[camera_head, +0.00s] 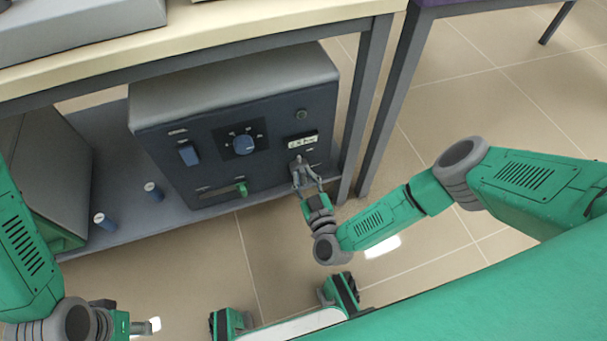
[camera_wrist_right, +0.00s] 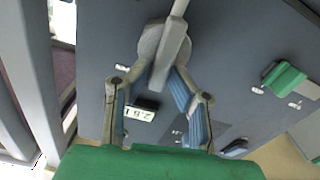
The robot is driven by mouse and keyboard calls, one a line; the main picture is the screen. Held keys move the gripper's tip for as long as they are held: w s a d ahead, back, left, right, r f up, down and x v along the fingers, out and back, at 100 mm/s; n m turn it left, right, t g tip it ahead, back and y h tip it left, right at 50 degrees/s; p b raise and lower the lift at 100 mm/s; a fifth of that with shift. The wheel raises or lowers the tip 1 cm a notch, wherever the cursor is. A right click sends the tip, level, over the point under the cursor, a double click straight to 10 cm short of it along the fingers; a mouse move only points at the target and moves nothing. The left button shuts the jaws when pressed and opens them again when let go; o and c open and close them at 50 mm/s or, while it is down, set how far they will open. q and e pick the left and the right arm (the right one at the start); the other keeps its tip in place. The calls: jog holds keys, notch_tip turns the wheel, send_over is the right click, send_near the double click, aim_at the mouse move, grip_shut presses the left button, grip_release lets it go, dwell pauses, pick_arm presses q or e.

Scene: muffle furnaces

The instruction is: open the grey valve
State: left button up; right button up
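The grey valve (camera_wrist_right: 163,55) has a round base and a long bar handle on the dark front panel of a furnace (camera_head: 225,135). In the head view the valve (camera_head: 298,163) is small and partly covered by my right gripper. My right gripper (camera_head: 306,176) is at the valve. In the right wrist view my right gripper's fingers (camera_wrist_right: 160,72) stand apart, one on each side of the handle; whether they touch it is unclear. My left gripper (camera_head: 150,326) is low at the left, far from the furnace, seen edge-on.
The panel also has a blue dial (camera_head: 243,144), a blue switch (camera_head: 188,154), a green handle (camera_head: 241,189) and a small display (camera_head: 302,139). A table leg (camera_head: 365,100) stands just right of the furnace.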

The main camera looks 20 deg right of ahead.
grip_shut()
jog(key=shift+a+r+m+p, duration=0.1)
jog(key=shift+m+p, duration=0.2)
jog(key=shift+p, duration=0.05)
jog(key=shift+d+m, duration=0.25)
jog(key=shift+m, duration=0.45)
jog(key=o, duration=0.7)
grip_release()
jog(key=shift+c, duration=0.2)
jog(key=s, duration=0.7)
jog(key=shift+s, duration=0.25)
jog(key=shift+d, duration=0.1)
